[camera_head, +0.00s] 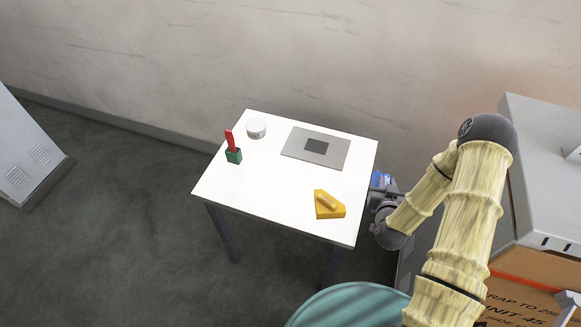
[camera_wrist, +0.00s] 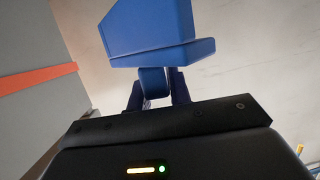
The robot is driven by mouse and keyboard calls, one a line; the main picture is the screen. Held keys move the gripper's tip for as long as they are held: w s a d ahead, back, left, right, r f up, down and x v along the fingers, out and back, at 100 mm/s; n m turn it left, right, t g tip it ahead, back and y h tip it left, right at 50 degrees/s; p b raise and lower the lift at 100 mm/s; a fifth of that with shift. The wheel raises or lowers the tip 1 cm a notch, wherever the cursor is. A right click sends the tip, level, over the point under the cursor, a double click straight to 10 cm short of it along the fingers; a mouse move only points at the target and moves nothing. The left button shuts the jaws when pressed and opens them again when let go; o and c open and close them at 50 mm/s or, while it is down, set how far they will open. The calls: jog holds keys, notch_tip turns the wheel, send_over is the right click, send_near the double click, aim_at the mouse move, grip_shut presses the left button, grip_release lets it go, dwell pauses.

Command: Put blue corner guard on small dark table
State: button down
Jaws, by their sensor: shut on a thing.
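The blue corner guard (camera_wrist: 150,30) fills the upper middle of the wrist view. My gripper (camera_wrist: 157,92) is shut on a narrow blue part at its lower side. In the head view a bit of the blue guard (camera_head: 379,180) shows at my gripper (camera_head: 376,194), just off the right edge of a table (camera_head: 225,190). That table has a white top and dark legs. I see no table with a dark top. Most of the guard is hidden in the head view.
On the white top are a yellow block with a handle (camera_head: 329,205), a grey plate with a dark square (camera_head: 335,147), a white round container (camera_head: 256,128) and a green block with a red handle (camera_head: 233,149). A teal round surface (camera_head: 350,305) is in front; grey cabinet (camera_head: 543,180) right.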

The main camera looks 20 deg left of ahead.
jog(key=w+a+f+n+g+y+b, duration=0.1)
jog(key=w+a+f+n+y+b, duration=0.15)
jog(key=a+b, duration=0.65)
jog(key=w+a+f+n+y+b, duration=0.1)
jog(key=w+a+n+y+b, duration=0.2)
jog(key=a+b, duration=0.55)
jog(key=s+a+r+n+g+y+b, duration=0.2)
jog(key=s+a+y+b, duration=0.1)
jog(key=a+b, duration=1)
jog(key=shift+s+a+b, duration=0.2)
jog(key=shift+s+b, duration=0.1)
jog(key=shift+b, duration=0.75)
jog(key=shift+f, duration=0.15)
notch_tip(320, 180, down, 6)
jog(key=b, duration=0.1)
jog(key=shift+f, duration=0.1)
jog(key=shift+f+b, duration=0.55)
jog(key=shift+f, duration=1.3)
